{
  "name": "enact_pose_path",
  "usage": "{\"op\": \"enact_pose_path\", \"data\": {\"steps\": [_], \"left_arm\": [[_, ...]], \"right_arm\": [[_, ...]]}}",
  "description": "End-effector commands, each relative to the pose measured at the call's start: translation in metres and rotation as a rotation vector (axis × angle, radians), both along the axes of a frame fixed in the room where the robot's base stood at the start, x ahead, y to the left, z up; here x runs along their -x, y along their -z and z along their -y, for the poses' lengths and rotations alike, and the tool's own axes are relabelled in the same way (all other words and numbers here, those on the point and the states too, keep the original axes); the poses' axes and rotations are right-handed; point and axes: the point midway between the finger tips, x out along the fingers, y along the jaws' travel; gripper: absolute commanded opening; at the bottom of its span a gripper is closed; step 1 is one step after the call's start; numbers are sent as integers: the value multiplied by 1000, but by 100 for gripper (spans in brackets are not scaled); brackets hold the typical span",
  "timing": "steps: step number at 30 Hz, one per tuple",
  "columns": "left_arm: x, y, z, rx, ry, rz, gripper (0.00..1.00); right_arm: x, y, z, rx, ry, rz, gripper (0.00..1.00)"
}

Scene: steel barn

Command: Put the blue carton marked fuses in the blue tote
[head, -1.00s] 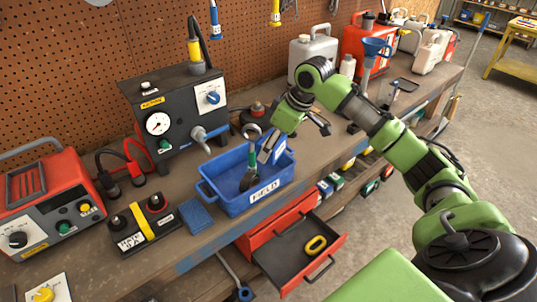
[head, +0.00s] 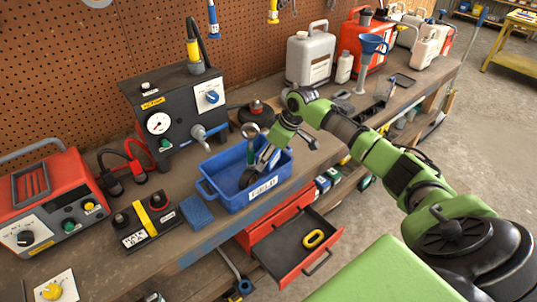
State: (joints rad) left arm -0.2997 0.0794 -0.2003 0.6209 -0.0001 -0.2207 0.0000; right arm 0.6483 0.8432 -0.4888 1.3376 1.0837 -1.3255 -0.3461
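The blue tote (head: 232,203) stands on the bench with a white label on its front. It holds a tool with a ring end (head: 250,131) and a green handle, and a dark round item (head: 248,178). My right gripper (head: 272,153) reaches down at the tote's back right part. Its fingertips are small and partly hidden, so I cannot tell its opening or whether it holds anything. I cannot make out a carton marked fuses. A small blue carton (head: 322,184) stands below the bench, its marking unreadable. My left gripper is not in view.
An open red drawer (head: 285,265) juts out below. Cans and a funnel (head: 370,45) stand at the back right.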

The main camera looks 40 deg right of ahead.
Motion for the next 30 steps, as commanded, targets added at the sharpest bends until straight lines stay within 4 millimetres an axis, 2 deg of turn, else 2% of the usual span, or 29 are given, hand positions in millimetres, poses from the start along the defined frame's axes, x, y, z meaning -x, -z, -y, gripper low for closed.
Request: {"op": "enact_pose_path", "data": {"steps": [14, 15, 17, 26, 30], "left_arm": [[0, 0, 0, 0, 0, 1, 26], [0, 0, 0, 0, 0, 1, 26], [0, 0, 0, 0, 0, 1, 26], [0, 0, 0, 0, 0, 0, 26], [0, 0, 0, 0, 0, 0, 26]], "right_arm": [[-1, 11, 0, 0, 0, 2, 36], [0, 11, 0, 0, 0, 1, 61], [0, 11, 0, 0, 0, 1, 75], [0, 11, 0, 0, 0, 1, 75], [-1, 4, 0, 1, 1, 3, 75]]}}
